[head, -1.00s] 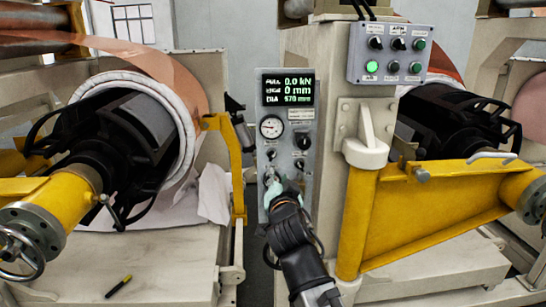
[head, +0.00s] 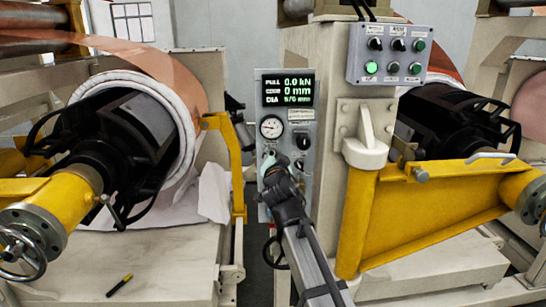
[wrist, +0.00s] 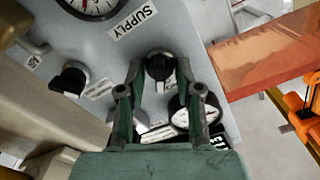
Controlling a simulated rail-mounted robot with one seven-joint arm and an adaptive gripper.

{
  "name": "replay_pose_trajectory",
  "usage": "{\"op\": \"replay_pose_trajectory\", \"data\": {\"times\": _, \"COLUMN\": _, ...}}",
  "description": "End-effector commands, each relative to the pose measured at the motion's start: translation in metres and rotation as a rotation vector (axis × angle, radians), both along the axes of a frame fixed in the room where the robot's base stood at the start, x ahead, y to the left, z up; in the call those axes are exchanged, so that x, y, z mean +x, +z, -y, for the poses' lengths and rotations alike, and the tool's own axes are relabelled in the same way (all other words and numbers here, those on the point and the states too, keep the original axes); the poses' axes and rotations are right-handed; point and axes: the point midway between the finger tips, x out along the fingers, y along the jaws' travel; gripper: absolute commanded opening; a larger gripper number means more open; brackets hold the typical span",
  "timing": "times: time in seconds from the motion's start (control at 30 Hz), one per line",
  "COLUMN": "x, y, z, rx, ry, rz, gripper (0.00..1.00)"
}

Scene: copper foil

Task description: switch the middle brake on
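The grey control panel (head: 265,205) stands on the machine's central post. In the wrist view, which shows it upside down, a black round knob (wrist: 159,66) lies between the two fingers of my gripper (wrist: 161,92). The fingers are open, one on each side of the knob; I cannot tell whether they touch it. A second black knob (wrist: 70,80) is to the left, clear of the fingers. In the head view my gripper (head: 269,162) is at the panel just below its small gauge (head: 271,128), and my arm hides the panel's lower part. I cannot read which knob is the middle brake.
The panel's display (head: 288,92) reads 0.0 kN and 0 mm. A supply gauge (wrist: 92,4) is at the wrist view's top. A button box (head: 390,55) with a lit green button is above right. Yellow arms (head: 440,215) and copper rolls flank the post.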

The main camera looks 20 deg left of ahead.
Motion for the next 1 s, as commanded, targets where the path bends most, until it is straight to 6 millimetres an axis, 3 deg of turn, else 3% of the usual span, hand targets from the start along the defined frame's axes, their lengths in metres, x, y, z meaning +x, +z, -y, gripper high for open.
{"op": "replay_pose_trajectory", "data": {"times": 0.2, "x": 0.0001, "y": -0.0001, "z": -0.0001, "rx": 0.0, "ry": 0.0, "rz": 0.0, "gripper": 0.34}}
{"op": "replay_pose_trajectory", "data": {"times": 0.23, "x": 0.0, "y": -0.0001, "z": 0.0, "rx": 0.0, "ry": 0.0, "rz": 0.0, "gripper": 0.27}}
{"op": "replay_pose_trajectory", "data": {"times": 0.3, "x": 0.0, "y": -0.0001, "z": 0.0, "rx": 0.0, "ry": 0.0, "rz": 0.0, "gripper": 0.03}}
{"op": "replay_pose_trajectory", "data": {"times": 0.33, "x": -0.0001, "y": -0.0001, "z": 0.0, "rx": 0.0, "ry": 0.0, "rz": 0.0, "gripper": 0.0}}
{"op": "replay_pose_trajectory", "data": {"times": 0.67, "x": -0.0001, "y": -0.0002, "z": -0.0002, "rx": -0.018, "ry": 0.0, "rz": 0.008, "gripper": 0.0}}
{"op": "replay_pose_trajectory", "data": {"times": 1.0, "x": -0.0005, "y": -0.0003, "z": -0.001, "rx": -0.174, "ry": 0.0, "rz": 0.081, "gripper": 0.0}}
